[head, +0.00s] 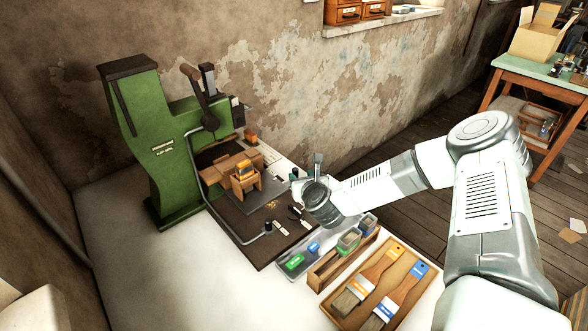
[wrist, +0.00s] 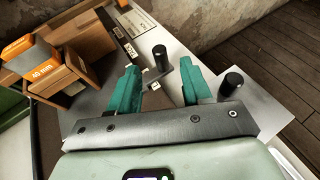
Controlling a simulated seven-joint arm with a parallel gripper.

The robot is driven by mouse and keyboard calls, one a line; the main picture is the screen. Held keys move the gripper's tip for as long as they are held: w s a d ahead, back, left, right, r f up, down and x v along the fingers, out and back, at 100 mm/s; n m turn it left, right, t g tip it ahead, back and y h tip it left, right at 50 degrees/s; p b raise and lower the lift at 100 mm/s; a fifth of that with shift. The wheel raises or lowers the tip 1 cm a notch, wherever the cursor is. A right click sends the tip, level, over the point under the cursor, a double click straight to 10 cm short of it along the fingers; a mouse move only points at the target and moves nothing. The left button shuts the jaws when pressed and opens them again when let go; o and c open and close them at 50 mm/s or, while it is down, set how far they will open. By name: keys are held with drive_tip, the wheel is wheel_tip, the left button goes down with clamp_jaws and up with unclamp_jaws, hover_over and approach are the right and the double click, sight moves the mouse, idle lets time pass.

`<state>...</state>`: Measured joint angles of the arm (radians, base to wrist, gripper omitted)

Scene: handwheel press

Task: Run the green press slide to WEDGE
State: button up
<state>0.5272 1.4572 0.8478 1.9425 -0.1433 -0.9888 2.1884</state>
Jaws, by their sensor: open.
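The green press (head: 170,150) stands at the left of the bench, with a dark lever (head: 206,105) on its right side. A wooden block with an orange-labelled piece (head: 245,174) sits on its dark base (head: 240,220); the orange label (wrist: 32,63) also shows in the wrist view. My gripper (wrist: 160,65) is open and empty, with teal fingers apart. A black upright knob (wrist: 160,59) on a grey bracket appears beyond the gap between the fingertips. A dark strip with small white labels (wrist: 130,49) lies beside it. I cannot read which label is WEDGE.
A second black post (wrist: 231,83) stands right of the fingers. A bent grey rod (head: 225,222) runs along the base. A wooden tray with brushes (head: 408,262) and a box of small coloured items (head: 325,270) lie in front. The peeling wall (head: 300,90) is behind.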

sight(296, 171)
drive_tip(key=x, duration=0.9)
drive_tip(key=shift+w+a+f, duration=0.15)
drive_tip(key=shift+w+f, duration=0.1)
drive_tip(key=shift+w, duration=0.05)
drive_tip(key=shift+c, duration=0.3)
clamp_jaws()
